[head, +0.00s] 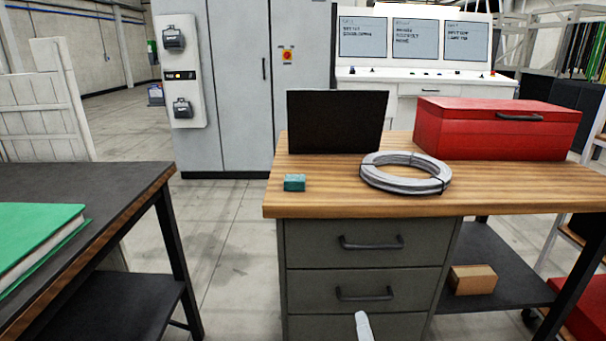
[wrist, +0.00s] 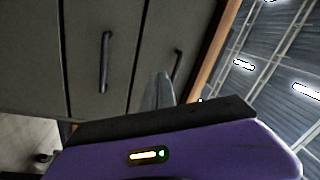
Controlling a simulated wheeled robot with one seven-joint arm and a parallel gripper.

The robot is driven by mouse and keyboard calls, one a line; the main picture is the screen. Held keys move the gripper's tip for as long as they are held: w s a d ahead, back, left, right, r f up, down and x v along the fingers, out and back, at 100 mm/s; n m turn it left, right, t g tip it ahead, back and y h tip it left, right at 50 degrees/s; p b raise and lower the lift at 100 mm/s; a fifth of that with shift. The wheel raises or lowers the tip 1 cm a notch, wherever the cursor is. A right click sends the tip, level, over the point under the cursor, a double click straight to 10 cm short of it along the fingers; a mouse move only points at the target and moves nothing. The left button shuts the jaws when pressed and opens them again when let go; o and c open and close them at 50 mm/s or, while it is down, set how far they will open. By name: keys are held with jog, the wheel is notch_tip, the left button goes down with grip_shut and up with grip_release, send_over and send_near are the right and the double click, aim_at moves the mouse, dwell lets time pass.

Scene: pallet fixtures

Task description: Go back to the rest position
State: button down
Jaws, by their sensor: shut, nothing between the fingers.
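My gripper (head: 363,326) shows as a pale tip at the bottom edge of the head view, in front of the drawers of the workbench (head: 345,205). In the wrist view my gripper (wrist: 158,90) is a narrow grey shape above the purple wrist housing, with its fingers shut together and nothing between them. Behind it are the grey drawer fronts with dark handles (wrist: 105,62). The rest of my arm is out of the head view.
On the workbench are a small teal block (head: 294,183), a cable coil (head: 405,185), a dark panel (head: 338,122) and a red toolbox (head: 470,137). A dark table (head: 110,190) with a green binder (head: 35,225) stands left. Floor shows between the tables.

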jog(key=s+d+r+n+g, duration=0.2)
jog(key=s+n, duration=0.2)
jog(key=s, duration=1.1)
jog(key=s+d+r+n+g, duration=0.15)
jog(key=s+n, duration=0.25)
jog(key=s, duration=1.2)
jog(key=s+d+r+n+g, duration=0.1)
jog(key=s+d+r+n, duration=0.2)
jog(key=s, duration=1.2)
notch_tip(320, 180, up, 13)
jog(key=n+p, duration=0.1)
jog(key=p, duration=1.3)
jog(key=shift+w+r+h, duration=0.2)
jog(key=shift+w+h, duration=0.05)
jog(key=shift+h, duration=0.05)
